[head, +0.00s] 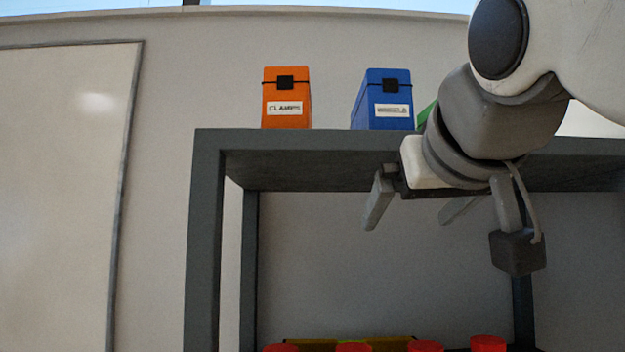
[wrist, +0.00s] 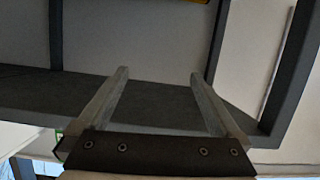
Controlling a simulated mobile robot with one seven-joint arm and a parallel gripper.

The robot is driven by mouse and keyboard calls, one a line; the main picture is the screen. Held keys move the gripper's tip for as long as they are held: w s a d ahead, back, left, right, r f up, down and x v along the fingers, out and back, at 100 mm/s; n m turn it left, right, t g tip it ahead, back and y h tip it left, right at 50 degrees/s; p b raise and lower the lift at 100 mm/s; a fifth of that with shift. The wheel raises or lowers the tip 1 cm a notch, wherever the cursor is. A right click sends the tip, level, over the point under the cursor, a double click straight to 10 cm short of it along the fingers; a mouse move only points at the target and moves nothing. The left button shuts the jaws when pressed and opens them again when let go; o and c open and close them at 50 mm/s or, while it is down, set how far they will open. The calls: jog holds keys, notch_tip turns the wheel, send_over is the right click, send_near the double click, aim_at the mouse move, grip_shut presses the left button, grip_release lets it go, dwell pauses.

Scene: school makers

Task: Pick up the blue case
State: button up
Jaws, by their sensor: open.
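The blue case (head: 382,100) stands upright on the top shelf of a grey rack, with a black latch and a white label whose text is too small to read. My gripper (head: 408,220) is open and empty in front of the rack, below the top shelf's front edge and lower than the blue case. In the wrist view my gripper (wrist: 158,72) shows two spread fingers with nothing between them. The blue case does not show in the wrist view.
An orange case (head: 287,97) labelled CLAMPS stands left of the blue case. A green thing (head: 425,115) is mostly hidden behind my arm at right. The top shelf (head: 300,140) juts out above my fingers. Several red-topped things (head: 353,347) sit lower down.

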aim_at(390, 106)
jog(key=s+r+t, duration=0.4)
jog(key=r, duration=1.2)
jog(key=shift+m, duration=0.4)
jog(key=w+p, duration=0.1)
jog(key=w, duration=0.3)
jog(key=w+p, duration=0.1)
jog(key=w, duration=0.2)
jog(key=w+p, duration=0.1)
jog(key=w, duration=0.3)
jog(key=shift+w+d, duration=0.25)
jog(key=shift+w, duration=0.1)
jog(key=w+p, duration=0.1)
jog(key=w, duration=0.1)
jog(key=w+p, duration=0.1)
jog(key=w, duration=0.1)
jog(key=shift+w+d+r, duration=0.15)
jog(key=shift+w+d, duration=0.05)
jog(key=shift+w, duration=0.5)
jog(key=shift+s, duration=0.15)
grip_shut()
jog(key=shift+r, duration=0.1)
notch_tip(390, 106, up, 9)
jog(key=p, duration=0.3)
jog(key=shift+r, duration=0.35)
